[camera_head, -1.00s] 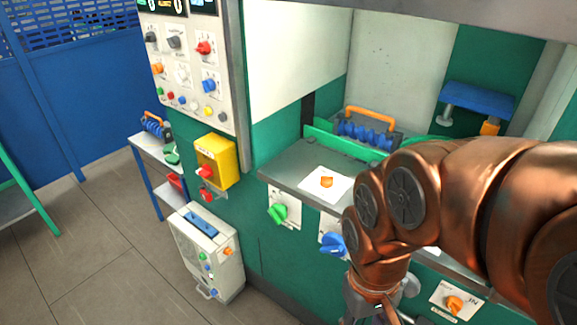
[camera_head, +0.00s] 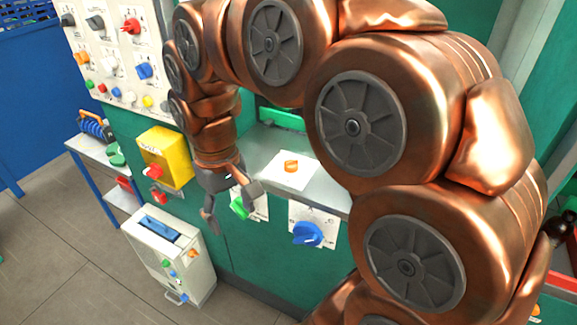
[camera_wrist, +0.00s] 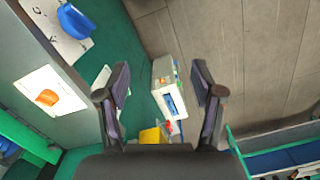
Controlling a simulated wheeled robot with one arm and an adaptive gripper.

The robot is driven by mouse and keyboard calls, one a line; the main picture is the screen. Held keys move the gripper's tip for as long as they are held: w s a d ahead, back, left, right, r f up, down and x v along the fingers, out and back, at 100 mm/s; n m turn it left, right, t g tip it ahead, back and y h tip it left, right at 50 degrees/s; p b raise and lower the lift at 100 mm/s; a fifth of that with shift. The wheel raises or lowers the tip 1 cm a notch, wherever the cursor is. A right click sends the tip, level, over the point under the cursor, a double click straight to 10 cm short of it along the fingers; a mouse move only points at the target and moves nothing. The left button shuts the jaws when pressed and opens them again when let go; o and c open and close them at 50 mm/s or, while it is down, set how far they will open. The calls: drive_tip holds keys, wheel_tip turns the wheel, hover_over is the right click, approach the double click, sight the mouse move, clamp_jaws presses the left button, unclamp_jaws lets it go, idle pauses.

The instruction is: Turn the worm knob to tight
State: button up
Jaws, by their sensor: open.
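I cannot tell which knob is the worm knob, as the labels are too small to read. On the green machine front, a green knob (camera_head: 239,208) and a blue knob (camera_head: 308,234) sit on white plates. An orange knob (camera_head: 291,166) is on a white plate on the grey ledge above. My gripper (camera_head: 225,215) is open and empty, pointing down just in front of the green knob and partly covering its plate. In the wrist view my open fingers (camera_wrist: 162,95) show the blue knob (camera_wrist: 75,20) and orange knob (camera_wrist: 47,97) to their left; the green knob is not visible there.
A panel of several knobs (camera_head: 115,50) is upper left. Grey floor (camera_head: 65,250) is clear at left.

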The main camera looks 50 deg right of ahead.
drive_tip(key=w+d+m+b, duration=0.1)
drive_tip(key=w+d+b, duration=0.2)
drive_tip(key=w+d, duration=0.4)
drive_tip(key=m+t+b, duration=0.1)
drive_tip(key=m+b, duration=0.3)
hover_over(291, 160)
wheel_tip(291, 160, down, 3)
drive_tip(key=shift+a, duration=0.15)
drive_tip(key=shift+d+f, duration=0.2)
drive_tip(key=shift+f+p, duration=0.8)
drive_tip(key=shift+f, duration=2.85)
